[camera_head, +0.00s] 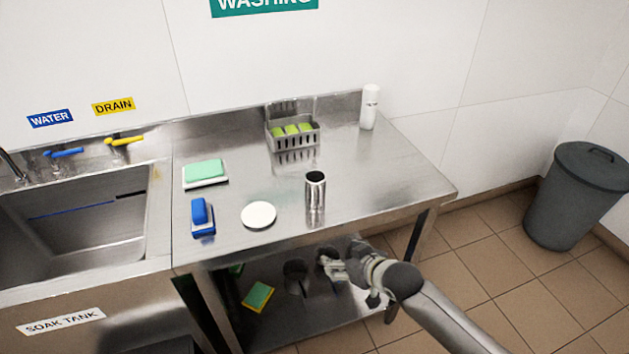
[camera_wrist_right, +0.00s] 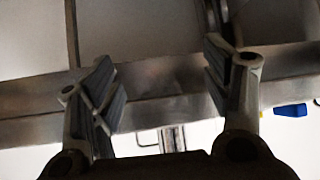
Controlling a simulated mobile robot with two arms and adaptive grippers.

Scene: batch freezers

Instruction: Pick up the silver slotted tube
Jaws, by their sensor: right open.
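The silver slotted tube (camera_head: 315,192) stands upright on the steel table, near its front edge, with its dark open end up. Its slots are too small to make out. My right gripper (camera_head: 332,265) is in front of the table, below the level of the top and apart from the tube. In the right wrist view my right gripper (camera_wrist_right: 160,62) has its two fingers wide apart with nothing between them. A shiny upright piece beyond the steel edge, partly hidden by the gripper body, looks like the tube (camera_wrist_right: 172,138). My left gripper is not in view.
On the table (camera_head: 370,165) are a white disc (camera_head: 258,215), a blue brush (camera_head: 201,215), a green pad (camera_head: 204,171), a wire basket (camera_head: 293,138) and a white bottle (camera_head: 369,107). A lower shelf (camera_head: 310,315) holds a sponge (camera_head: 258,296). A bin (camera_head: 580,200) stands right.

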